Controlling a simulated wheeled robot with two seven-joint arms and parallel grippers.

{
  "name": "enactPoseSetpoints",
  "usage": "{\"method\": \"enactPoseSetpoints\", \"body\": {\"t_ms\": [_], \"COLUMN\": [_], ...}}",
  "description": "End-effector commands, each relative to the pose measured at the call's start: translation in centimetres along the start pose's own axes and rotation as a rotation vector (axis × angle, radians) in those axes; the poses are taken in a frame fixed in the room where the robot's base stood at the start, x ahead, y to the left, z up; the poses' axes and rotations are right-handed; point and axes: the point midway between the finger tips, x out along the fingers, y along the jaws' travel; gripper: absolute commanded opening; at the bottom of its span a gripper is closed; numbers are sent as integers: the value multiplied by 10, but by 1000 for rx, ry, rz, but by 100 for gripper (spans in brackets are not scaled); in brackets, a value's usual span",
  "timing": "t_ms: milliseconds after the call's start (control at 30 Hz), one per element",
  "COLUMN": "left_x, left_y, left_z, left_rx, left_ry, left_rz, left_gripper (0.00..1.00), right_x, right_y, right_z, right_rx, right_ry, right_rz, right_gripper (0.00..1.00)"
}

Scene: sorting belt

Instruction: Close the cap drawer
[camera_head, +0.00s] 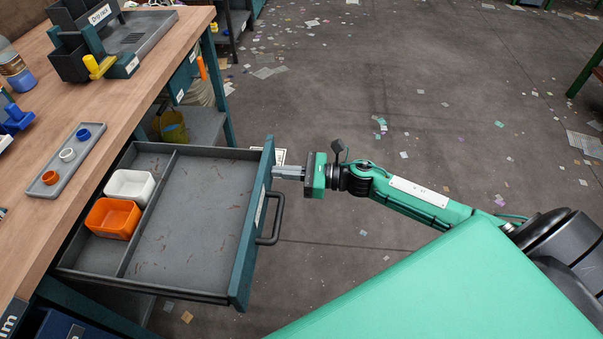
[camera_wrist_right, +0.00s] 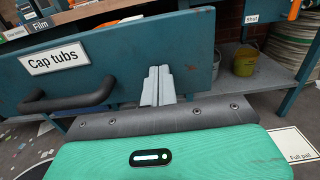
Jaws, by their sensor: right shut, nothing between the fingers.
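The cap drawer (camera_head: 195,220) is pulled out from under the wooden bench, and its front stands well away from the bench. In the right wrist view its teal front (camera_wrist_right: 113,60) carries a "Cap tubs" label and a dark bar handle (camera_wrist_right: 68,98). A white tub (camera_head: 130,187) and an orange tub (camera_head: 113,218) sit in its narrow compartment; the wide compartment is empty. My right gripper (camera_head: 277,172) is shut and empty, its fingertips at the outer face of the drawer front, beside the handle. In the wrist view its fingers (camera_wrist_right: 157,85) appear against the front; contact is hard to confirm. My left gripper is not in view.
The bench top (camera_head: 110,95) holds a grey tray (camera_head: 65,160) with small rings and a drip rack (camera_head: 115,40). A yellow bucket (camera_head: 173,128) stands on the lower shelf. The floor beyond the drawer is open, with scattered paper scraps.

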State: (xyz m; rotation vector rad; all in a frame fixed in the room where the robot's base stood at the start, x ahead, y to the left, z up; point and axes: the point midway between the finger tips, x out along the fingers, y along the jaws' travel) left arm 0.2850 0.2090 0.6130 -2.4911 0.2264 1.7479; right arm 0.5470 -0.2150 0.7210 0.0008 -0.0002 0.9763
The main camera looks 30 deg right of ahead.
Motion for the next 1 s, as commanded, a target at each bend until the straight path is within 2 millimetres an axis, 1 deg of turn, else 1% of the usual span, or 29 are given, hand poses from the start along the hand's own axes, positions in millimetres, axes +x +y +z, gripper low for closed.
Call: {"method": "enactPoseSetpoints", "body": {"t_ms": [33, 267, 300, 367, 767, 900, 1000], "left_x": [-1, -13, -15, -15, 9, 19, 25], "left_y": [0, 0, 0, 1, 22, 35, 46], "left_z": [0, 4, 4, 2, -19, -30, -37], "left_rx": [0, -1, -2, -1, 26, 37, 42], "left_ry": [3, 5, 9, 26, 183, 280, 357], "left_rz": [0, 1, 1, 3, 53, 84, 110], "left_gripper": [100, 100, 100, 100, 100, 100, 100], "right_x": [14, 77, 89, 106, 218, 254, 276], "right_y": [0, 0, 0, 0, 1, 1, 1], "right_z": [1, 2, 2, 2, 0, -1, -2], "right_rx": [-3, -3, -4, -3, -2, -3, -2], "right_ry": [-5, -5, -5, -5, -4, -3, -2], "right_rz": [2, 2, 3, 2, 3, 2, 2], "right_gripper": [0, 0, 0, 0, 0, 0, 0]}}
